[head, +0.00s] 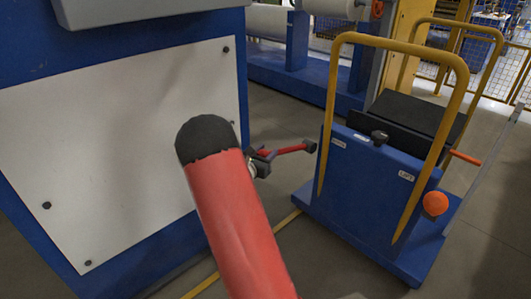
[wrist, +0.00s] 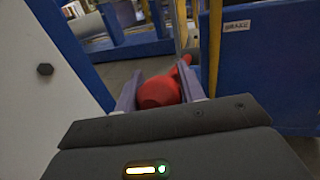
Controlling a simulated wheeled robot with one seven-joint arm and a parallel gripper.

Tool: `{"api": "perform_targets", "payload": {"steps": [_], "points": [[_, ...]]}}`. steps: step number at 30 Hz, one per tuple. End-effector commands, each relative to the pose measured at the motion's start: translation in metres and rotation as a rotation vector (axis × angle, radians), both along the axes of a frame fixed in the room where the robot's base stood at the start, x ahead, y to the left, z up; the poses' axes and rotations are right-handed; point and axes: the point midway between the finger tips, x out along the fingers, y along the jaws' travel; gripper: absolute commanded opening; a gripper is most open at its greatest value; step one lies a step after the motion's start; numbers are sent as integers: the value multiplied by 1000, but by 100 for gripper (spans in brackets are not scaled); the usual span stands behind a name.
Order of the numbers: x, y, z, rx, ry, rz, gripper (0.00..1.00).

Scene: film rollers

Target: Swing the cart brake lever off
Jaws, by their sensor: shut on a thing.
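The cart (head: 345,195) is blue with yellow handrails and stands at the right of the head view. The red brake lever (head: 288,150) sticks out from its left side, roughly level, with a dark end piece near the cart. In the wrist view the lever's rounded red end (wrist: 160,93) lies between the two grey-purple fingers of my gripper (wrist: 163,82). My gripper is shut on it. In the head view my gripper (head: 260,162) shows just past my red arm link, which hides part of it.
A blue machine with a white panel (head: 120,130) stands close on the left of my gripper. An orange ball knob (head: 435,203) and an orange handle (head: 465,157) are on the cart's right. Grey floor shows between machine and cart, with a yellow line.

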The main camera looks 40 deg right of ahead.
Motion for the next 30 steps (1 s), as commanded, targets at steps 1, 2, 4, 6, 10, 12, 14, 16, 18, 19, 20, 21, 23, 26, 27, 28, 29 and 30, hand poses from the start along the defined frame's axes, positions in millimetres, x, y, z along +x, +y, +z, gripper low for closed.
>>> {"api": "perform_targets", "payload": {"steps": [1,2,4,6,10,12,14,16,18,19,20,21,23,26,27,28,29,30], "points": [[1,1,0,2,-2,3,5],[1,1,0,2,-2,4,1],[1,1,0,2,-2,4,0],[1,1,1,2,-2,4,0],[2,-1,7,1,-3,5,0],[2,-3,13,0,-4,5,0],[2,-6,20,-1,-5,4,0],[3,-10,30,-2,-7,4,0],[3,-15,42,-4,-8,4,0],[3,-18,47,-4,-7,3,0],[3,-21,52,-5,-7,3,0],[3,-26,59,-5,-8,3,0],[3,-33,70,-5,-8,1,0],[4,-47,85,-5,-8,0,0],[4,-53,91,-6,-7,-1,0],[4,-57,95,-5,-6,-1,0],[5,-61,100,-5,-6,0,0],[5,-67,104,-5,-6,0,0]]}}
